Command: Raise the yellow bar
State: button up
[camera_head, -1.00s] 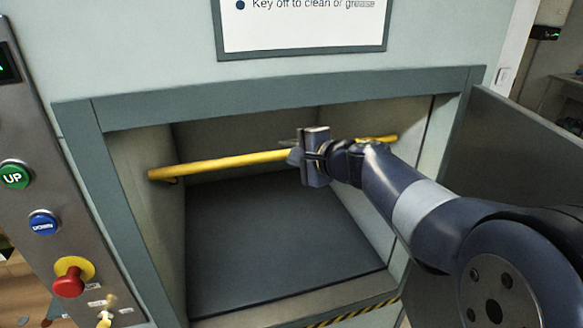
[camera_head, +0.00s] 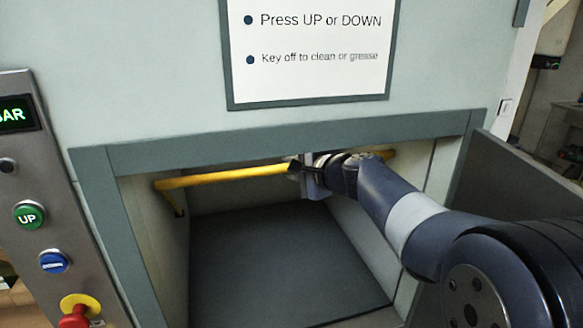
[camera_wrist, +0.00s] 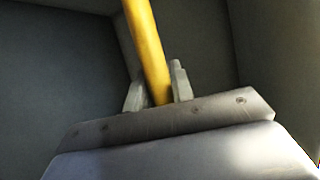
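The yellow bar (camera_head: 230,176) runs across the inside of the machine's opening, close under its top edge, with its right end a little higher in the picture. A bracket shows below its left end. My gripper (camera_head: 302,175) reaches in from the right and is at the bar, right of its middle. In the wrist view the bar (camera_wrist: 146,40) passes between the two fingers (camera_wrist: 157,92), which lie close on both sides of it. My gripper is shut on the bar. My gripper and arm hide part of the bar's right half.
A grey frame (camera_head: 290,140) borders the opening, with a dark floor (camera_head: 270,265) inside. An open door (camera_head: 510,185) stands at right. The left panel has a green UP button (camera_head: 29,215), a blue DOWN button (camera_head: 54,262) and a red stop button (camera_head: 75,317). A notice (camera_head: 310,50) hangs above.

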jog(key=o, duration=0.3)
jog(key=shift+o, duration=0.2)
jog(key=shift+s, duration=0.1)
jog(key=b+v, duration=0.2)
jog(key=v, duration=0.8)
jog(key=shift+s+d, duration=0.2)
jog(key=shift+s, duration=0.05)
jog(key=p+x, duration=0.2)
jog(key=x, duration=0.8)
jog(key=shift+w+r, duration=0.1)
jog(key=shift+w, duration=0.05)
jog(key=shift+a+f, duration=0.15)
jog(key=shift+f, duration=0.05)
jog(key=shift+f, duration=0.1)
